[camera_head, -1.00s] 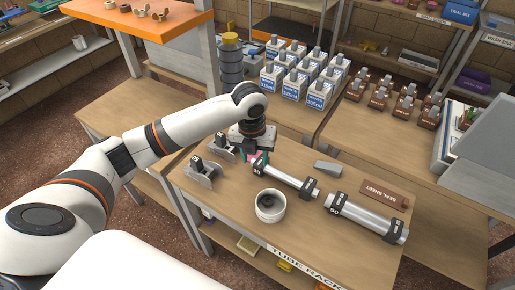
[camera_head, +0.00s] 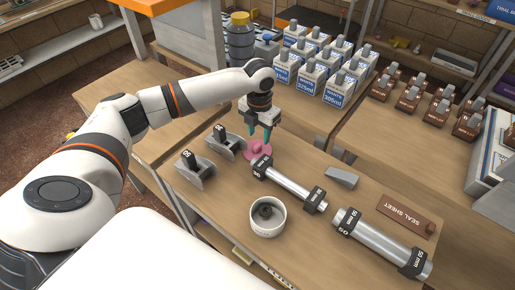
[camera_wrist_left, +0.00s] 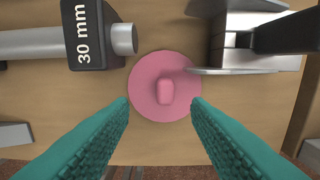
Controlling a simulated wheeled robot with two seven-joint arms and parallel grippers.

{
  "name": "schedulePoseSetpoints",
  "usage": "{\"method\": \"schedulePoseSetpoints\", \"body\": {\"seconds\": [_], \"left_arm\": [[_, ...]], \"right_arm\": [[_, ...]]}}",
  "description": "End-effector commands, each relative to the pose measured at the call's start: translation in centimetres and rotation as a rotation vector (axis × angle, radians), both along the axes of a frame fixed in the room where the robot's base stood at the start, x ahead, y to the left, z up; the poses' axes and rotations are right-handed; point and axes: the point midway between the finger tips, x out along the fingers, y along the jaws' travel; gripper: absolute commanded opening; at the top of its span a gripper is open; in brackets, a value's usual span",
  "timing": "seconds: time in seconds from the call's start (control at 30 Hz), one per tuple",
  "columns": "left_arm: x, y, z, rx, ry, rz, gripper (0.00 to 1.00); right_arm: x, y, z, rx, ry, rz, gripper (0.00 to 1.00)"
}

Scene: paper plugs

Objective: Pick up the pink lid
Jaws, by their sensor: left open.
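The pink lid (camera_head: 257,147) lies on the wooden table beside the end of the thinner metal tube. In the left wrist view the lid (camera_wrist_left: 165,87) is a flat round disc with a raised knob in its middle. My left gripper (camera_head: 260,134) is above the lid, its teal fingers pointing down. My right gripper does not show.
The thinner tube (camera_head: 294,186) with black 30 mm collars lies close to the lid. A grey metal bracket (camera_head: 228,147) stands on its other side. A white round pot (camera_head: 267,216), a thicker tube (camera_head: 380,241), a grey wedge (camera_head: 342,178) and a brown seal sheet (camera_head: 405,214) are nearby.

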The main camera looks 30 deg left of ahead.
Motion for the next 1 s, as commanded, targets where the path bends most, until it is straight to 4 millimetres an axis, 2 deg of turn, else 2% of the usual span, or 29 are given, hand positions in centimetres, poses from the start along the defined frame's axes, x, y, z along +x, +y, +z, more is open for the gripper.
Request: {"method": "schedulePoseSetpoints", "body": {"seconds": [0.2, 0.4, 0.67, 0.7, 0.77, 0.93, 0.97, 1.0], "left_arm": [[-0.2, 0.5, -2.3, 0.001, 0.004, 0.002, 0.44], [-0.2, 0.6, -4.9, 0.000, 0.001, 0.001, 0.44], [-0.2, 0.6, -5.4, 0.001, 0.000, 0.000, 0.44], [-0.2, 0.6, -5.4, 0.001, 0.000, 0.000, 0.42], [-0.2, 0.6, -5.4, 0.001, -0.001, 0.000, 0.32], [-0.2, 0.6, -5.4, 0.001, -0.001, 0.000, 0.04], [-0.2, 0.6, -5.4, 0.001, -0.001, 0.000, 0.00], [-0.2, 0.6, -5.4, 0.001, -0.001, 0.000, 0.00]], "right_arm": [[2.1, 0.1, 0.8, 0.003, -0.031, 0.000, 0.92], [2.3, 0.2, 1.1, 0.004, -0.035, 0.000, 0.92], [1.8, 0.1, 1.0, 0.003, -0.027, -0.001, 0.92], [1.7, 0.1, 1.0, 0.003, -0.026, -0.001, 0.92], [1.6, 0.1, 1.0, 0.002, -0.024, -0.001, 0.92], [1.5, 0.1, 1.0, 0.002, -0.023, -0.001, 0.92], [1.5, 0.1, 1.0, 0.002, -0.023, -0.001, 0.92], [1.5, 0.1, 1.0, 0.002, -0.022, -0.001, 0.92]]}}
